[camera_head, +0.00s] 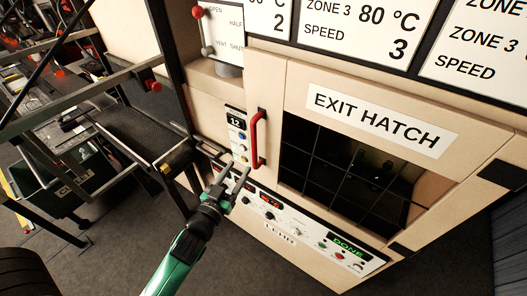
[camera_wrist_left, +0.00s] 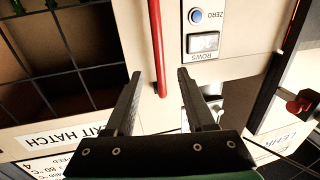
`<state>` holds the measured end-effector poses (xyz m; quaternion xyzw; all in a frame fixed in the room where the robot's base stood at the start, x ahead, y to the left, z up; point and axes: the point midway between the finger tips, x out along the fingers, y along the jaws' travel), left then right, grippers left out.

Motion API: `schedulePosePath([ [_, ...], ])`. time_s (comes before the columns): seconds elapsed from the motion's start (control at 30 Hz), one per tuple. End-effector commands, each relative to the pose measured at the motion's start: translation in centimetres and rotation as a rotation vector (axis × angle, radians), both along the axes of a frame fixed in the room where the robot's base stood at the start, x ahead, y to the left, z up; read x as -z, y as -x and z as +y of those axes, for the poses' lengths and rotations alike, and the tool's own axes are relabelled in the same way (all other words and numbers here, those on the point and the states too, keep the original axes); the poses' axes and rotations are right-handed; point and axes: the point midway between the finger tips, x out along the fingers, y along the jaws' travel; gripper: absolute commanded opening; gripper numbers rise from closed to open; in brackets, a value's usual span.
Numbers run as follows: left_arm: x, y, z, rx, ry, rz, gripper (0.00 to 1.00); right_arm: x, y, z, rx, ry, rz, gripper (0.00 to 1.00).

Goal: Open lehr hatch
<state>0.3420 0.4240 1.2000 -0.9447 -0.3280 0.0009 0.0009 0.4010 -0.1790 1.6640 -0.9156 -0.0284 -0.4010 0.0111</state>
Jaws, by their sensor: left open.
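The lehr's exit hatch (camera_head: 455,160) is a cream panel with a dark gridded window (camera_head: 345,165) and an "EXIT HATCH" label (camera_head: 380,120). It looks shut in its frame. Its red upright bar handle (camera_head: 254,140) is on the hatch's left edge. My left gripper (camera_head: 238,171) is open and empty, just left of the handle's lower end in the head view. In the left wrist view the handle (camera_wrist_left: 159,45) appears between the open fingers, its end at fingertip level. I cannot tell how far beyond the tips it lies. My right gripper is not in view.
A control panel (camera_head: 300,228) with knobs and a green "DONE" display runs below the hatch. A narrow button panel (camera_head: 237,138) is left of the handle. A red-knobbed lever (camera_head: 204,32) stands above left. A conveyor (camera_head: 145,135) and frame are at the left.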

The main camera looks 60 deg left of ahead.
Motion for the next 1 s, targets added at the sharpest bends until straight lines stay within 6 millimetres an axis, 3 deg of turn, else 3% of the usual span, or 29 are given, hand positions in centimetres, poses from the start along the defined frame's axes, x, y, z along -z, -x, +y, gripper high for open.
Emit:
schedulePosePath([
  [0.17,-0.4,-1.3,0.9,0.001,0.000,-0.002,0.55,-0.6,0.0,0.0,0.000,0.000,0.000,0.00],
  [0.6,-0.2,-8.3,6.4,0.003,-0.001,-0.001,0.55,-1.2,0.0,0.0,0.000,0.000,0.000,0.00],
  [1.0,-0.2,-9.2,7.1,0.004,0.000,-0.001,0.53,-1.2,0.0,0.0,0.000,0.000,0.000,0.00],
])
